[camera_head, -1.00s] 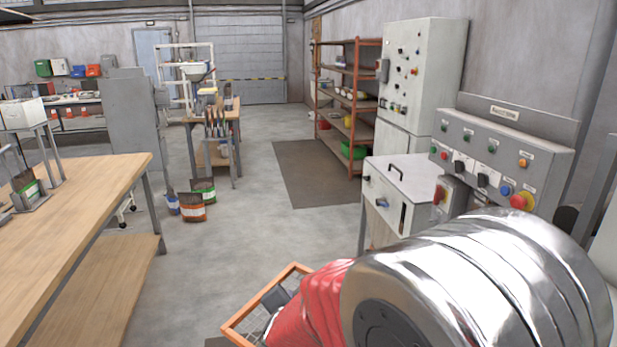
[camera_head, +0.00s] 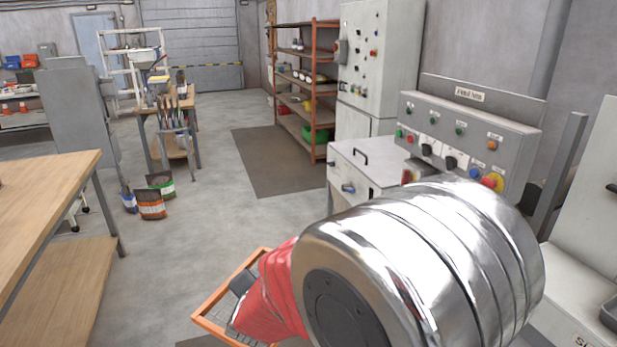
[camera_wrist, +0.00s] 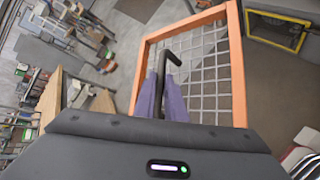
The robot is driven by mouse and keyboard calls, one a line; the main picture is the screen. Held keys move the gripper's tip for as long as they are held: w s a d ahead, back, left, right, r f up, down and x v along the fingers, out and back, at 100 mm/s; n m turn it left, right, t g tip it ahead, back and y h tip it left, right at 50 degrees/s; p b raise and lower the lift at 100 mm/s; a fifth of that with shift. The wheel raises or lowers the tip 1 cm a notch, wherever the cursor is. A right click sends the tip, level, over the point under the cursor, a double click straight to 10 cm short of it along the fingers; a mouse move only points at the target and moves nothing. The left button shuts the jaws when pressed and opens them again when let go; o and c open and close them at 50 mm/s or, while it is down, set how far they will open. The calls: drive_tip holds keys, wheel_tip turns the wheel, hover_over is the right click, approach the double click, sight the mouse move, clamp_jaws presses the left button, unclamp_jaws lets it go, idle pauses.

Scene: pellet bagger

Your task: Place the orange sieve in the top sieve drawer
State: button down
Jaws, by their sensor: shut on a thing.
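The orange sieve (camera_head: 228,281) is a rectangular orange frame with a wire mesh, seen low in the head view, partly hidden behind my arm. In the wrist view the sieve (camera_wrist: 236,65) fills the upper middle, with a bent black handle at its near side. My gripper (camera_wrist: 163,84) has purple fingers shut on that handle, and the sieve is held above the floor. The top sieve drawer cannot be made out in either view. A pale machine (camera_head: 575,235) at the right edge of the head view carries a partly cut-off label.
A control console (camera_head: 470,140) and a white cabinet with a handle (camera_head: 365,175) stand behind my arm. A wooden workbench (camera_head: 45,195) is at left. Small bags (camera_head: 152,204) stand on the floor. A yellow-framed opening (camera_wrist: 278,30) shows top right in the wrist view. The middle floor is clear.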

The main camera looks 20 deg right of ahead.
drive_tip(key=s+d+r+m+g+h, duration=0.1)
drive_tip(key=d+m+g+h, duration=0.15)
drive_tip(key=d, duration=0.65)
drive_tip(key=s+d+r+m+g+h, duration=0.1)
drive_tip(key=d+m+h, duration=0.25)
drive_tip(key=d, duration=0.55)
drive_tip(key=s+d+m+g+h, duration=0.2)
drive_tip(key=s+d+m+g, duration=0.65)
drive_tip(key=d, duration=0.75)
drive_tip(key=s+d+m+g+y, duration=0.1)
drive_tip(key=s+d+m+g, duration=0.2)
drive_tip(key=s, duration=0.5)
drive_tip(key=s+d+m+g, duration=0.1)
drive_tip(key=s+d+m, duration=0.2)
drive_tip(key=s+d, duration=0.45)
drive_tip(key=s+d+f+m+g+y, duration=0.1)
drive_tip(key=s+f+m+g+y, duration=0.1)
drive_tip(key=s, duration=0.9)
drive_tip(key=s+d+f+m+g+y, duration=0.1)
drive_tip(key=s+f+m+g+y, duration=0.1)
drive_tip(key=s, duration=1)
drive_tip(key=shift+s+d+f+m+g, duration=0.2)
drive_tip(key=shift+d+f+m+g, duration=0.15)
drive_tip(key=shift+f+m, duration=0.6)
drive_tip(key=shift+r, duration=0.15)
drive_tip(key=shift+f, duration=2.9)
